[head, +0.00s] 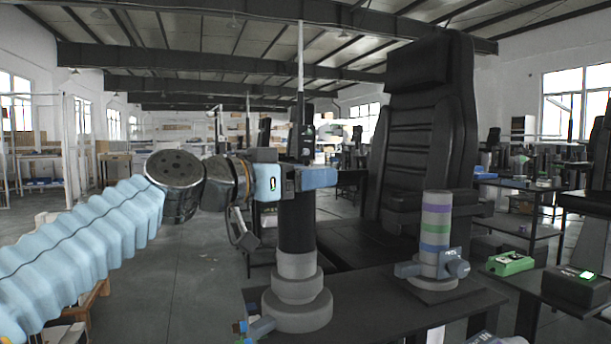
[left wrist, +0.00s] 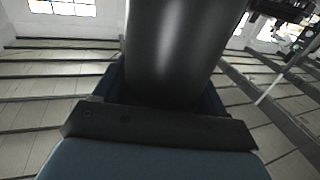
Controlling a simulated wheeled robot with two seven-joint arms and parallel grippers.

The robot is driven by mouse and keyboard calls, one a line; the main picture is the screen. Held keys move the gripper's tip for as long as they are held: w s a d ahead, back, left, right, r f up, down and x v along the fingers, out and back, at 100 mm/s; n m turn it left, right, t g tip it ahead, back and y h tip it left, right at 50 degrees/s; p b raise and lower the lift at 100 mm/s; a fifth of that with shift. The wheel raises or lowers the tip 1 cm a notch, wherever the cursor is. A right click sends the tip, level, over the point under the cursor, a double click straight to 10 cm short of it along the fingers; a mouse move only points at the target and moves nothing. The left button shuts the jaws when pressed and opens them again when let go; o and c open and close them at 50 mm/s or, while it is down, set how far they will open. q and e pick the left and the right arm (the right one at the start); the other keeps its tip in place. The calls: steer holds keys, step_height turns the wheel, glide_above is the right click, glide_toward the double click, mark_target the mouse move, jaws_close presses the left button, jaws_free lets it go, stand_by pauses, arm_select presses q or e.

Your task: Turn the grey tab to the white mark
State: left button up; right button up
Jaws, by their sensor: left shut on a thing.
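A dark lift column (head: 296,225) stands on a stepped round grey base. A blue-grey tab (head: 262,328) sticks out at the left of that base, and I take it for the grey tab. My left gripper (head: 302,180) is shut around the upper part of the dark column, well above the base. The left wrist view shows the dark cylinder (left wrist: 175,45) between the fingers. I cannot make out a white mark. My right gripper is not seen.
Both columns stand on a dark table (head: 380,300). A large black seat (head: 425,130) rises behind them. A green box (head: 509,263) and a black device (head: 575,287) lie at the right. Open floor (head: 190,270) shows at the left.

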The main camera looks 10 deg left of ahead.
arm_select(q)
steer(key=shift+s+d+m+g+h+b, duration=0.1)
steer(key=shift+m+g+h+b, duration=0.05)
steer(key=shift+m+g+h, duration=0.9)
steer(key=shift+s+d+m+g+h+b, duration=0.1)
steer(key=shift+s+m+g+h+b, duration=0.1)
steer(key=shift+m+g+h, duration=0.9)
steer(key=shift+s+m+g+h+b, duration=0.15)
steer(key=shift+m+g+h, duration=0.45)
steer(key=shift+g, duration=0.85)
steer(key=shift+w+m, duration=0.1)
steer(key=shift+m, duration=0.15)
steer(key=o, duration=1.4)
